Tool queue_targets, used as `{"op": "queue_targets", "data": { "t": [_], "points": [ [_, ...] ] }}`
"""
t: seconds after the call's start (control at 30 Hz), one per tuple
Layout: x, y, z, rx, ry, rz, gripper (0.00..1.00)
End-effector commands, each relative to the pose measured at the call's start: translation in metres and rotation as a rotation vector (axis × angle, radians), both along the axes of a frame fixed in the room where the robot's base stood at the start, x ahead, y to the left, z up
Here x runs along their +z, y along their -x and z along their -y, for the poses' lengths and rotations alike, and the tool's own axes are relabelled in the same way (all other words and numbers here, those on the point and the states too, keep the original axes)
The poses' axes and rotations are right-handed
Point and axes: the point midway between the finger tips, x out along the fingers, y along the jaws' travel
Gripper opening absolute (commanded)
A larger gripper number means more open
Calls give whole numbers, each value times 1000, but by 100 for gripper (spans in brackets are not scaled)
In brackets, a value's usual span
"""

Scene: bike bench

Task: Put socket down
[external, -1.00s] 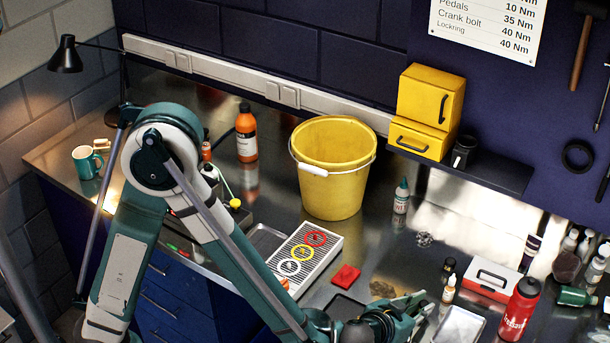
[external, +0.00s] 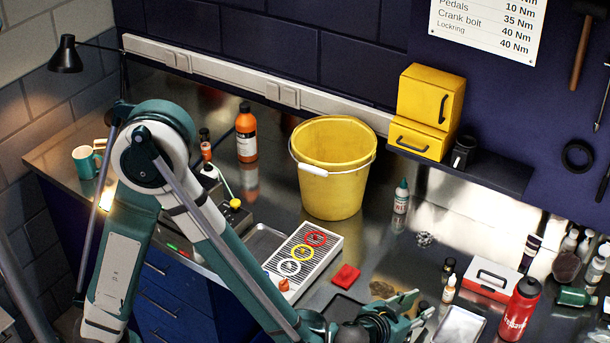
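My gripper (external: 416,304) is low over the front of the bench, at the bottom centre-right of the external view. It points right, toward a grey metal tray (external: 459,326). Its two fingers show small and partly overlapped by its own links, so I cannot tell whether they are open or shut. I cannot make out a socket in or beside the fingers. A small round metallic part (external: 424,239) lies on the bench behind the gripper, but I cannot tell what it is.
A yellow bucket (external: 333,180), a white dropper bottle (external: 401,196) and a red block (external: 345,276) stand behind and left of my gripper. A red-and-white box (external: 491,283) and red bottle (external: 519,310) are to the right. Bare bench (external: 385,260) shows behind it.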

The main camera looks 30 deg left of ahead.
Motion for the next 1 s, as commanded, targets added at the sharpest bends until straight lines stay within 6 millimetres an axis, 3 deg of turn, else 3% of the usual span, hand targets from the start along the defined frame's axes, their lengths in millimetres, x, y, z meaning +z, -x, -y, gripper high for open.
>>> {"op": "queue_targets", "data": {
  "t": [0.6,1.0],
  "points": [
    [38,76,-15,-2,0,0,30],
    [44,90,-18,0,1,0,30]
  ]
}}
